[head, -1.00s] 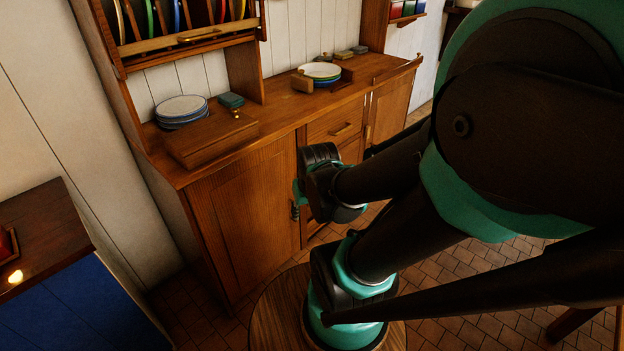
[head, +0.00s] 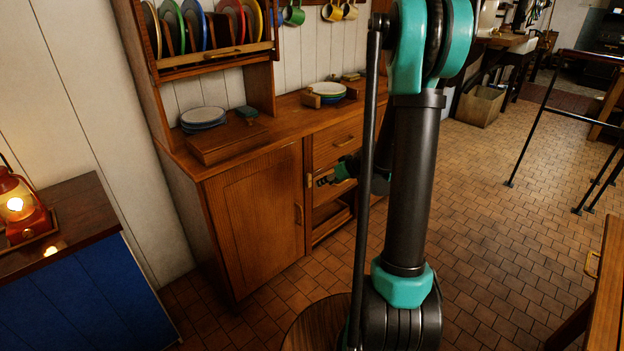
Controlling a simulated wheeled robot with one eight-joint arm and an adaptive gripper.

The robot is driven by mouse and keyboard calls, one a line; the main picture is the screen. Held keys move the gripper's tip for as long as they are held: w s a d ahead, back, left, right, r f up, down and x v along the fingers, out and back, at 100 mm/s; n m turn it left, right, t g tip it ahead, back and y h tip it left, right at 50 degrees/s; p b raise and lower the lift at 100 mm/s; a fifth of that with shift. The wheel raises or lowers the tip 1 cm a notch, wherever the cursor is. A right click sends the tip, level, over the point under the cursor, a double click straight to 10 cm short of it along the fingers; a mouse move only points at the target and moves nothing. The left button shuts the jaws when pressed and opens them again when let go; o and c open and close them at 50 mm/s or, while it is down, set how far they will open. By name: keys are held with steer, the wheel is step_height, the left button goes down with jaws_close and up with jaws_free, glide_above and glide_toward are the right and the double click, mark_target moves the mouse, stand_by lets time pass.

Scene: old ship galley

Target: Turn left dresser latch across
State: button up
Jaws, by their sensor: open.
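The wooden dresser (head: 250,225) stands against the white panelled wall. Its left door (head: 255,215) is shut, with a vertical handle (head: 299,214) near its right edge. A small upright piece (head: 309,181) at that edge, above the handle, may be the left latch; it is too small to tell how it is turned. My gripper (head: 323,181) is open and appears empty. It is in front of the drawers, just right of the left door's edge, with its fingers pointing left towards the small piece. I cannot tell whether they touch. My arm hides the dresser's right part.
Plates (head: 203,117) and a wooden box (head: 226,140) sit on the dresser top, with a plate stack (head: 327,90) further right. A blue cabinet (head: 80,290) with a lit red lantern (head: 20,210) stands at left.

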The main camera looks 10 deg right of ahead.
steer(key=w+d+f+n+t+y, duration=0.1)
steer(key=w+d+f+t, duration=0.2)
steer(key=w, duration=0.5)
steer(key=n+y, duration=0.1)
steer(key=n, duration=0.1)
glide_toward(310, 177)
steer(key=shift+t, duration=0.4)
steer(key=x, duration=0.9)
steer(key=shift+s+f, duration=0.2)
steer(key=shift+f, duration=0.1)
steer(key=shift+c, duration=0.2)
jaws_close()
